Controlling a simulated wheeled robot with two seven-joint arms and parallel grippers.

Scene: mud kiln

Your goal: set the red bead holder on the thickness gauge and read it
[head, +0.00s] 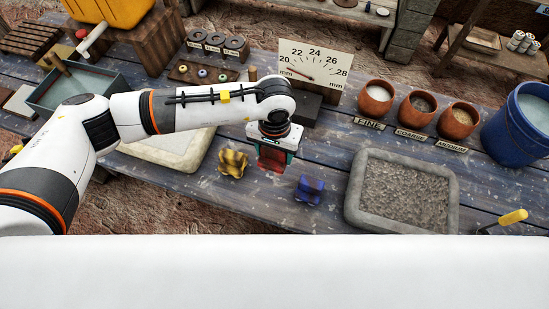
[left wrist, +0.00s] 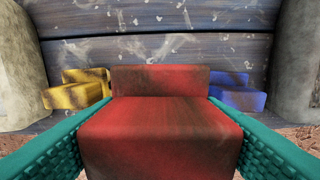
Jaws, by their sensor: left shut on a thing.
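The red bead holder (head: 271,158) is a stepped red block with dark smudges. My left gripper (head: 274,152) is shut on it, reaching down from above. In the left wrist view the red bead holder (left wrist: 160,125) fills the middle between the teal fingers of my left gripper (left wrist: 160,135). I cannot tell whether it touches the table. The thickness gauge (head: 314,66) stands behind, with a white dial marked 20 to 28 mm and a red needle near the low end. My arm hides part of its dark base (head: 307,105). My right gripper is not in view.
A yellow holder (head: 232,163) and a blue holder (head: 309,190) flank the red one. A grey gravel tray (head: 356,205) lies right, a pale slab (head: 165,155) left. Three clay pots, including one (head: 375,98), and a blue bucket (head: 518,122) stand at the right.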

